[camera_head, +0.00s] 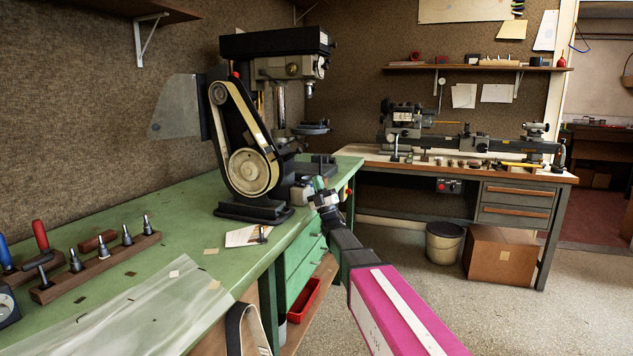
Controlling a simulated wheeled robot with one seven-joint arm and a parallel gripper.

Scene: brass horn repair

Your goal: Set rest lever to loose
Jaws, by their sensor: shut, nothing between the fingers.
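My gripper (319,184) is at the right edge of the green bench, just right of the belt-driven machine's foot. It is shut and seems to hold nothing. My arm with the magenta link runs from it to the lower right. A small lathe (470,140) stands on the far wooden-topped bench. Small knobs and posts show on it. I cannot pick out the rest lever or its setting at this distance. I cannot tell whether my gripper touches anything near the bench edge.
A wooden rack (97,267) holds several metal tools at the left. A bucket (444,243) and a cardboard box (501,254) stand under the far bench. The floor ahead is clear.

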